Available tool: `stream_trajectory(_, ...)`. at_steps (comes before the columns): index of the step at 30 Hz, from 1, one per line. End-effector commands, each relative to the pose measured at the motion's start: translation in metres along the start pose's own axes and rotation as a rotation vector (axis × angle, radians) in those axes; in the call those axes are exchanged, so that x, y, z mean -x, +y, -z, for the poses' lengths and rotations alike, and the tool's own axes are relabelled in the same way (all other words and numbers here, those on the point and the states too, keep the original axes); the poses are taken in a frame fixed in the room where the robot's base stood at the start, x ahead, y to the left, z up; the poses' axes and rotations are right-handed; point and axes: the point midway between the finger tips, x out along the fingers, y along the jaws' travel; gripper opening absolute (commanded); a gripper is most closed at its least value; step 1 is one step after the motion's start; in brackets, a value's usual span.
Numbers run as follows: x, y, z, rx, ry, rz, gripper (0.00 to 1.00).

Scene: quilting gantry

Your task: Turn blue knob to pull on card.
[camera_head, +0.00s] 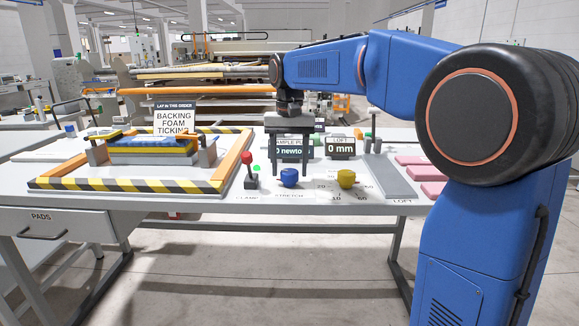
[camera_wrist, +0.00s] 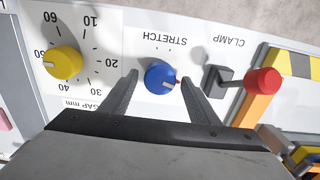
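The blue knob (camera_head: 289,177) sits on the panel by the STRETCH label. My gripper (camera_head: 291,171) is open, pointing down at the knob. In the wrist view its fingers (camera_wrist: 163,82) stand on either side of the knob, with gaps. Contact is not visible.
The red-topped clamp lever (camera_head: 247,158) stands just left of the knob. A yellow dial (camera_head: 346,179) is to its right, beneath the LOFT display (camera_head: 341,147) showing 0 mm. A striped frame (camera_head: 128,186) lies at left; pink pads (camera_head: 421,174) lie at right.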

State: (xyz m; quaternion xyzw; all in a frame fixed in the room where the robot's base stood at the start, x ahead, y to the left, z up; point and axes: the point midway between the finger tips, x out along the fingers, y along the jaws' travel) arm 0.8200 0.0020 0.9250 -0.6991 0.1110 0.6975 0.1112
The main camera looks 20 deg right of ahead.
Motion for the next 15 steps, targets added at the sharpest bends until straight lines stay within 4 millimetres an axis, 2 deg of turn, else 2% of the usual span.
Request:
stream_trajectory(10,0.001,0.0,0.0,0.0,-0.001,0.0,0.58)
stream_trajectory(15,0.017,0.0,0.0,0.001,0.0,0.0,0.58)
